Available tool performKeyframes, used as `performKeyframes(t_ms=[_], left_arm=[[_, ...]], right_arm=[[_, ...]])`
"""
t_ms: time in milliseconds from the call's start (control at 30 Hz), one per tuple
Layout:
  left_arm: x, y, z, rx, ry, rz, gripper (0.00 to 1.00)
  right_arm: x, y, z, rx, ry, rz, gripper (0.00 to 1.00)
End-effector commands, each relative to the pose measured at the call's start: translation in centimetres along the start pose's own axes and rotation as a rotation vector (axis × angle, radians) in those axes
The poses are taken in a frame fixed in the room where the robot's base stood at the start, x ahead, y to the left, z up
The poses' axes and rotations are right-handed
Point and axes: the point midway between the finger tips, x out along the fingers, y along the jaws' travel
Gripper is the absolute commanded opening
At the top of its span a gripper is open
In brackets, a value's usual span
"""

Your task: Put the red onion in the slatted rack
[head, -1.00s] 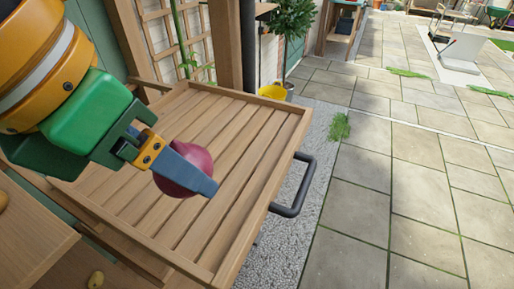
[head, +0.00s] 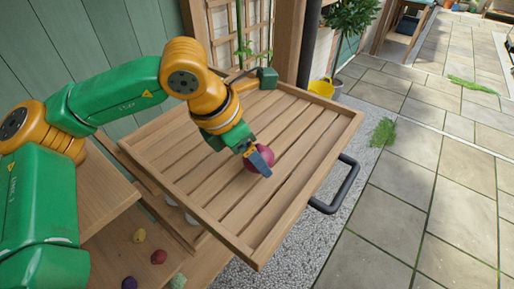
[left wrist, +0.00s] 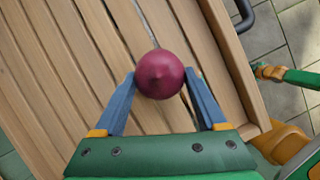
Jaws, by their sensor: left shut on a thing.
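The red onion (head: 258,160) is a round, dark purple-red bulb. My left gripper (head: 259,161) is shut on it, with a blue finger showing in front of it in the head view. In the left wrist view the onion (left wrist: 160,74) sits between the two blue fingertips of my left gripper (left wrist: 161,76). The slatted rack (head: 240,247) is a shallow wooden tray with a raised rim. The onion is over its slats, inside the rim; I cannot tell whether it touches them. My right gripper cannot be made out in either view.
A black handle (head: 340,190) sticks out from the rack's right side. Below the rack's left side is a wooden shelf with small items, including a yellow one (head: 139,235) and a dark red one (head: 158,257). A yellow pot (head: 321,87) stands behind. The rack's visible slats are otherwise bare.

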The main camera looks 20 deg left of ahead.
Motion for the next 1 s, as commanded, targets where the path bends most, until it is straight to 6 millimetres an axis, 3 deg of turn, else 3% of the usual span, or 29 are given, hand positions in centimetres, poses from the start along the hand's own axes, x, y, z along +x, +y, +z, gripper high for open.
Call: performKeyframes(t_ms=[100, 467, 500, 567, 600, 833, 933, 1000], left_arm=[[1.0, -0.1, -0.5, 0.0, 0.0, -0.001, 0.14], [1.4, -0.1, -0.7, -0.001, -0.002, -0.001, 0.14], [1.4, -0.1, -0.6, -0.001, -0.001, -0.001, 0.79], [1.3, -0.1, -0.6, -0.001, -0.001, -0.001, 0.95], [1.3, -0.1, -0.6, -0.001, -0.001, -0.001, 1.0], [1.0, -0.1, -0.5, -0.001, -0.001, -0.001, 1.0], [-0.1, 0.0, -0.3, -0.002, -0.006, 0.002, 1.0], [-2.0, 0.0, -0.4, -0.001, -0.009, 0.002, 1.0]], right_arm=[[0.0, 0.0, 0.0, 0.0, 0.0, 0.0, 0.52], [0.6, 0.0, 0.1, 0.0, -0.001, 0.0, 0.52], [0.6, 0.0, 0.1, 0.0, -0.001, 0.0, 0.52], [0.5, 0.0, 0.1, 0.0, -0.001, 0.0, 0.52], [0.5, 0.0, 0.1, 0.0, -0.001, 0.0, 0.52], [0.1, 0.0, 0.1, 0.0, -0.001, 0.0, 0.52], [0.2, 0.0, 0.1, 0.0, -0.002, 0.0, 0.52], [0.5, 0.0, 0.1, 0.0, -0.002, 0.0, 0.52]])
